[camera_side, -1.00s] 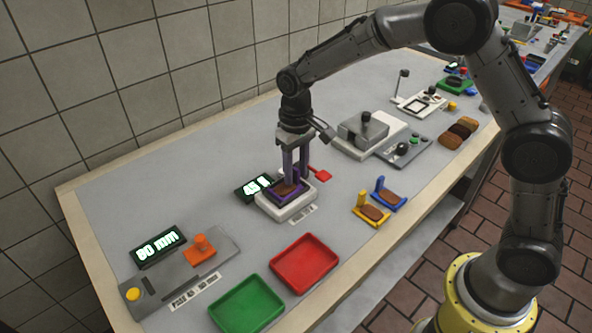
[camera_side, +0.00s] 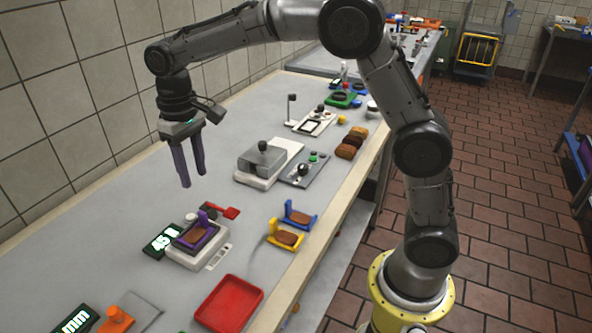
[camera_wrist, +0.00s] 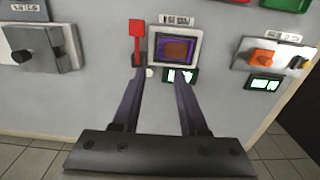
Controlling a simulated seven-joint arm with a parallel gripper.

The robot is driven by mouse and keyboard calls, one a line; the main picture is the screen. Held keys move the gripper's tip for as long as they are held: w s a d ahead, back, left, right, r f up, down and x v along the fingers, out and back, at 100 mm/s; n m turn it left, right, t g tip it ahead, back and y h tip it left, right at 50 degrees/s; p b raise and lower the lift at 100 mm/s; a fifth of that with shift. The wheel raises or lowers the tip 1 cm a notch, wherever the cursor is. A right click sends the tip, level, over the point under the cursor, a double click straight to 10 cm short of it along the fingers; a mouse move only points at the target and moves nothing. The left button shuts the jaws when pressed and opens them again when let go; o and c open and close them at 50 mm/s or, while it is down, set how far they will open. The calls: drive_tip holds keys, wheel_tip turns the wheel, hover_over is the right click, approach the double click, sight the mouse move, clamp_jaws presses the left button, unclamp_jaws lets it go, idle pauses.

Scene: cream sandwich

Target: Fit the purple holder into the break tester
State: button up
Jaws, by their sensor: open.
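The purple holder (camera_side: 197,236) sits on the white break tester (camera_side: 210,252), with a brown biscuit lying in it. It looks seated within the tester's top. In the wrist view the holder (camera_wrist: 192,42) shows as a purple frame around the biscuit, inside the pale tester rim (camera_wrist: 152,52). The tester's display (camera_side: 163,241) reads "45 N", and its red lever (camera_side: 224,212) lies behind the holder. My gripper (camera_side: 193,182) is open and empty, raised above the table behind the tester and clear of the holder; its two dark purple fingers (camera_wrist: 157,88) are spread apart.
Blue (camera_side: 298,218) and yellow (camera_side: 286,238) holders with biscuits stand right of the tester. A red tray (camera_side: 229,303) lies in front. A grey press (camera_side: 262,165) and several biscuits stand farther back. An orange-knobbed gauge (camera_side: 117,318) is at front left.

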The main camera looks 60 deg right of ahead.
drive_tip(key=s+d+r+t, duration=0.2)
drive_tip(key=s+d+r, duration=0.1)
drive_tip(key=s, duration=0.7)
drive_tip(key=s+d+r+t, duration=0.2)
drive_tip(key=s+d+r, duration=0.2)
drive_tip(key=s, duration=0.6)
drive_tip(key=s+d+f+t, duration=0.1)
drive_tip(key=s+f, duration=0.3)
drive_tip(key=s, duration=0.4)
drive_tip(key=shift+s+t, duration=0.2)
drive_tip(key=shift+t, duration=0.1)
drive_tip(key=shift+d, duration=0.1)
